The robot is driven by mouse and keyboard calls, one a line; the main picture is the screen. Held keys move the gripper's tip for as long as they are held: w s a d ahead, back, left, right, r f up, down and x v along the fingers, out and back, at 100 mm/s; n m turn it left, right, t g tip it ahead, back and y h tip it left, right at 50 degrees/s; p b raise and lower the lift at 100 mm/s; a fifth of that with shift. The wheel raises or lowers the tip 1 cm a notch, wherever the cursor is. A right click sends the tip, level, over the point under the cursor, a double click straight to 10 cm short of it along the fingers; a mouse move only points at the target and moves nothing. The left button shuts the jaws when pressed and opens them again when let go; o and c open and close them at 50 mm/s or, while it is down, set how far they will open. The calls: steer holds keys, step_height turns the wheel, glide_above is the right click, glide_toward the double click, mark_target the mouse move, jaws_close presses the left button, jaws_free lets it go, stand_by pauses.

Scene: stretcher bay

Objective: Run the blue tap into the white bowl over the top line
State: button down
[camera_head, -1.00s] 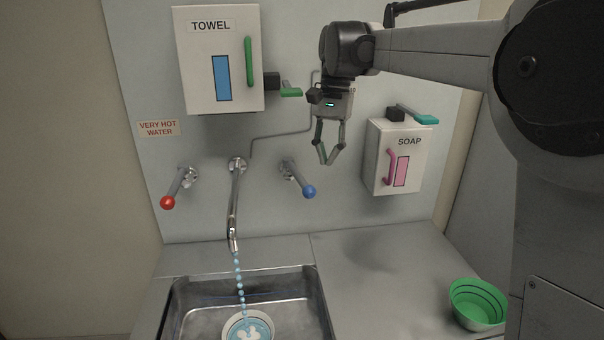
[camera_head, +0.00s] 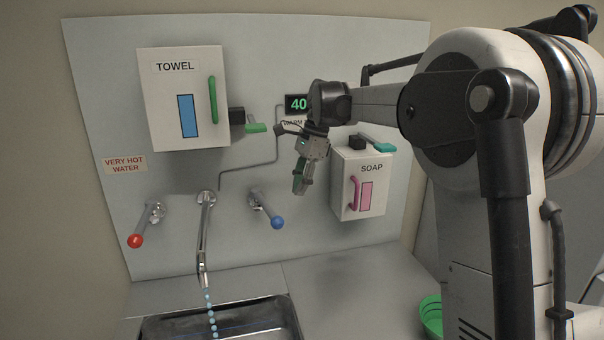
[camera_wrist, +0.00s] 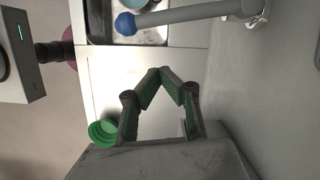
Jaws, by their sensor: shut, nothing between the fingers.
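The blue tap (camera_head: 277,222) is a grey lever with a blue ball end, pointing down and to the right from the wall. It also shows at the top of the wrist view (camera_wrist: 125,24). A stream of bluish water drops (camera_head: 210,312) falls from the spout (camera_head: 203,240) towards the sink. The white bowl is out of the head view. At the top edge of the wrist view, part of a round shape with bluish water (camera_wrist: 152,6) shows in the sink; its lines cannot be read. My gripper (camera_head: 299,190) is shut and empty, above and right of the blue ball, apart from it.
The red tap (camera_head: 136,241) is left of the spout. The towel box (camera_head: 165,115) and soap box (camera_head: 372,205), with levers, hang on the wall. A display (camera_head: 297,103) reads 40. A green bowl (camera_head: 431,318) stands on the right counter (camera_head: 345,285). The sink (camera_head: 175,325) is partly cut off.

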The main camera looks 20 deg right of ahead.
mark_target(266, 206)
steer(key=a+f+p, duration=0.1)
steer(key=a+f, duration=0.3)
steer(key=a, duration=0.1)
steer(key=shift+s+f, duration=0.2)
steer(key=shift+s, duration=0.25)
steer(key=shift+s+a, duration=0.2)
steer(key=shift+a, duration=0.6)
